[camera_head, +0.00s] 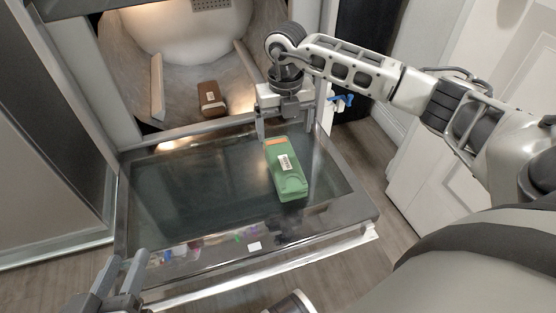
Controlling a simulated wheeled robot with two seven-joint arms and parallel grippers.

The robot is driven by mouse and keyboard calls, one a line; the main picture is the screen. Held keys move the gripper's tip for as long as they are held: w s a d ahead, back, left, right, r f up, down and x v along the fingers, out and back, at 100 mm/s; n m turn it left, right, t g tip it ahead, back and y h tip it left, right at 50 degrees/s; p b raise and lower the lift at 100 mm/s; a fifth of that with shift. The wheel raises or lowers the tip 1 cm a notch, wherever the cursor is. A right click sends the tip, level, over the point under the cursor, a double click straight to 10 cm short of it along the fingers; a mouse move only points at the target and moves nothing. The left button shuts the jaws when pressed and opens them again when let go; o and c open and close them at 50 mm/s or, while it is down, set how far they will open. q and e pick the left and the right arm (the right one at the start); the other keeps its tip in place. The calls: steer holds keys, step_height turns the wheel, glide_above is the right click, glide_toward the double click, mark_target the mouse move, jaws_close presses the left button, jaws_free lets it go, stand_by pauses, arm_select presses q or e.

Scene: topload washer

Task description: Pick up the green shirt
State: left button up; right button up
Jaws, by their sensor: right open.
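A green, block-shaped item (286,172) with a white barcode label and an orange end lies on the dark glass panel; no loose cloth shows, and it is the only green thing of that size. My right gripper (285,133) is open above its far, orange end, with one finger to each side. I cannot tell whether the fingers touch it. My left gripper (126,262) is at the lower left, near the panel's front left corner, with its fingers apart and nothing between them.
The glass panel (190,190) lies open like a lowered door before the machine's cavity. Inside is a brown item (211,98) with a label. A white door (425,165) stands at the right and a dark-fronted cabinet (50,130) at the left. A round object (292,303) shows partly at the bottom edge.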

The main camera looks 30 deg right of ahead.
mark_target(284, 159)
step_height(284, 159, down, 8)
steer(key=shift+s+r+b, duration=0.1)
steer(key=shift+b, duration=1)
steer(key=shift+f, duration=0.3)
steer(key=f+b, duration=0.1)
steer(key=f, duration=0.2)
steer(key=f+b, duration=0.1)
steer(key=shift+w+f+b, duration=0.25)
steer(key=shift+f+b, duration=0.05)
steer(key=shift+f, duration=0.05)
arm_select(q)
steer(key=shift+d+r+n+t+h, duration=0.7)
steer(key=shift+r+n+h, duration=0.2)
steer(key=shift+h, duration=0.1)
arm_select(e)
steer(key=shift+r, duration=0.1)
steer(key=c, duration=1.2)
steer(key=shift+o, duration=0.2)
steer(key=shift+r, duration=0.1)
